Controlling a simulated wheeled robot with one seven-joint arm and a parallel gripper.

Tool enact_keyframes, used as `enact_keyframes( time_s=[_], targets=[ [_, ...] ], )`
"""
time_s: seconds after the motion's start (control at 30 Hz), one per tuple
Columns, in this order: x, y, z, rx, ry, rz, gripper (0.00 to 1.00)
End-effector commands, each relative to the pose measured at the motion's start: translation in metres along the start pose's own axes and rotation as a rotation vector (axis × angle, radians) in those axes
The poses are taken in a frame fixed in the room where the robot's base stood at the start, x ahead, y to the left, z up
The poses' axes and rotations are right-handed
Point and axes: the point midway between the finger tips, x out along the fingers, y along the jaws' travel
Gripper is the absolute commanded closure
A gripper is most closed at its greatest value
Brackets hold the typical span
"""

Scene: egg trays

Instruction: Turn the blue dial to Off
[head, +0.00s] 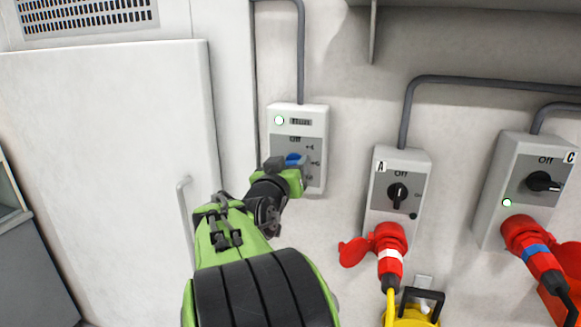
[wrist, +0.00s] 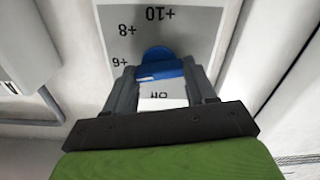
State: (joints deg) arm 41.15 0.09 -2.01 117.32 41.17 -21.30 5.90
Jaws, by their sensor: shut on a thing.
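The blue dial (head: 294,158) is on the grey face of a white wall box (head: 313,117) with a display and a lit green lamp. The wrist view shows the dial (wrist: 157,55) upside down, with Off, +6, +8 and +10 printed around it. A small white mark shows on the dial's near edge, but I cannot tell for sure which label it points to. My gripper (wrist: 161,74) has one finger on each side of the dial and is shut on it. In the head view my gripper (head: 288,166) partly covers the dial's lower part.
To the right are switch box A (head: 384,211) and switch box C (head: 509,152), with black knobs and red plugs (head: 389,238) below. A white cabinet door (head: 110,150) with a handle is at left. The wall between the boxes is bare.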

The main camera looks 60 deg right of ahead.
Motion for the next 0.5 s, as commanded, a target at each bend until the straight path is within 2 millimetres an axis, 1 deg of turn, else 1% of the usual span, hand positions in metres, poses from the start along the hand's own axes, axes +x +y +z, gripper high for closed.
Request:
enact_keyframes(
  time_s=[0.5],
  targets=[
    [-0.0002,-0.0026,0.0001,-0.486,0.0,-0.001,0.75]
  ],
)
